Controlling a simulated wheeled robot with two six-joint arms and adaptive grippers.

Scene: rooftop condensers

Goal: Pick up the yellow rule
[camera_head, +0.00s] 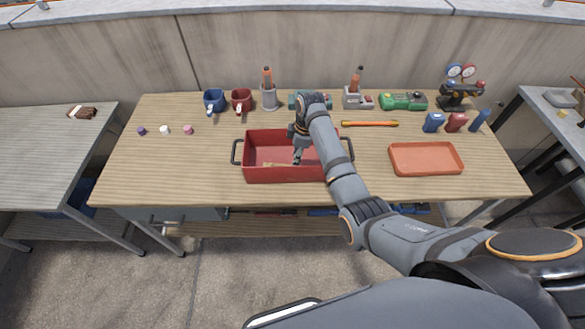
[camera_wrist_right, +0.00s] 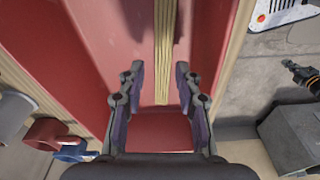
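The yellow rule (camera_wrist_right: 165,45) lies inside the red box (camera_head: 285,175), which stands on the wooden table. In the head view only a short piece of the rule (camera_head: 273,164) shows, low in the box, and my arm hides part of the box. My right gripper (camera_head: 298,158) reaches down into the box beside the rule. In the right wrist view my right gripper (camera_wrist_right: 160,74) is open, and the rule's near end lies between its two fingers. I see no finger closed on it. My left gripper is not in view.
An orange tray (camera_head: 426,158) lies right of the box. Behind stand two mugs (camera_head: 228,101), holders with orange-handled tools, a green device (camera_head: 403,101) and a gauge set (camera_head: 461,88). An orange bar (camera_head: 370,124) lies behind the box. The table's left front is clear.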

